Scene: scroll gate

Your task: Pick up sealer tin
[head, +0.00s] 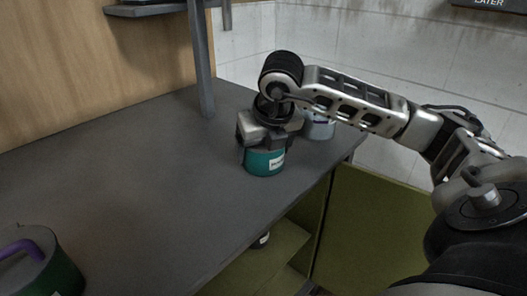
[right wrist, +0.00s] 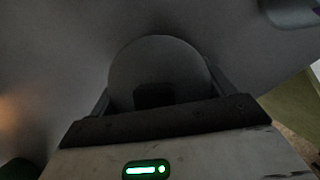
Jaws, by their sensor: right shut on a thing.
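A teal tin with a white label (head: 264,162) stands on the dark counter, near its right edge; I take it to be the sealer tin, though its label is too small to read. My right gripper (head: 264,143) is over the tin from above, shut on its upper part. In the right wrist view the round grey top of the tin (right wrist: 160,62) sits between the fingers. The gripper hides the tin's top in the head view. My left gripper is not in view.
The dark counter (head: 130,170) has a grey post (head: 201,60) rising at the back. A pale tin (head: 319,126) stands just behind the right gripper. A dark green can with a purple handle (head: 45,268) is at the near left. Olive panels (head: 380,225) lie below the right edge.

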